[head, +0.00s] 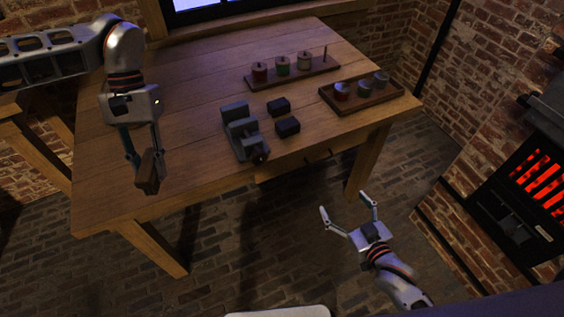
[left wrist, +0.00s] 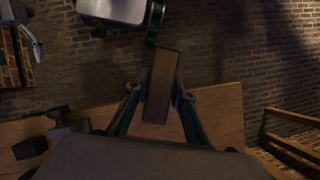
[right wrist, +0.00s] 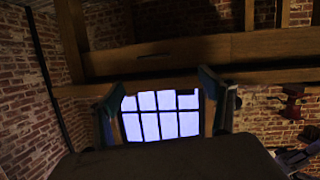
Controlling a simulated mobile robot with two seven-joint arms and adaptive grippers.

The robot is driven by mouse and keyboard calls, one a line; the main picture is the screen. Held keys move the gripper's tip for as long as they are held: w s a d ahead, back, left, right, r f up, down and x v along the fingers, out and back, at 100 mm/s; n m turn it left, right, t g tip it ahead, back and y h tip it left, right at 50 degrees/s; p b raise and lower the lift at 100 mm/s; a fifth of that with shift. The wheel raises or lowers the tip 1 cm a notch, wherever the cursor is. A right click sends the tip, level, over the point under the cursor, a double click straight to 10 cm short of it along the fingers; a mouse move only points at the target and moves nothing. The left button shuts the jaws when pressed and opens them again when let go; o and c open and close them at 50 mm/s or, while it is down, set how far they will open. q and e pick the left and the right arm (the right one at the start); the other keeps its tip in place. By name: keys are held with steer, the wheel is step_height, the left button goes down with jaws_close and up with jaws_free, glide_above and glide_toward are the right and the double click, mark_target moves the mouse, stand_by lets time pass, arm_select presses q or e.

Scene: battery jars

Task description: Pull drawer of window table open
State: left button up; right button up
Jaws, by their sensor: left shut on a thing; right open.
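The window table (head: 185,115) is wooden and stands below a window. Its drawer front (head: 290,168) shows under the front edge, with a small dark handle (head: 318,156); I cannot tell whether it stands slightly open. My right gripper (head: 345,202) is open and empty, in front of and below the drawer, apart from it. In the right wrist view, its fingers (right wrist: 163,90) frame the window, with the wooden table front (right wrist: 200,48) above. My left gripper (head: 146,158) is shut on a brown block (head: 149,174), over the table's left part. The block also shows in the left wrist view (left wrist: 160,85).
On the table are a grey vise-like device (head: 240,132), two dark blocks (head: 288,127), a pegged rack with jars (head: 310,73) and a tray with jars (head: 325,98). A glowing stove (head: 535,185) stands at right. The brick floor before the table is clear.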

mark_target(321, 160)
steer(key=w+d+f+t+y+b, duration=0.2)
steer(key=w+f+b, duration=0.4)
steer(key=w, duration=0.3)
arm_select(q)
step_height(321, 160, down, 17)
steer(key=s+g+b, duration=0.1)
steer(key=s+b, duration=0.1)
steer(key=shift+g, duration=0.3)
arm_select(e)
steer(key=shift+t+y, duration=0.3)
steer(key=shift+y, duration=0.1)
steer(key=x, duration=0.8)
steer(key=r+x, duration=0.1)
steer(key=x, duration=0.3)
steer(key=shift+w+a, duration=0.15)
steer(key=shift+w, duration=0.2)
arm_select(q)
steer(key=shift+d+r, duration=0.1)
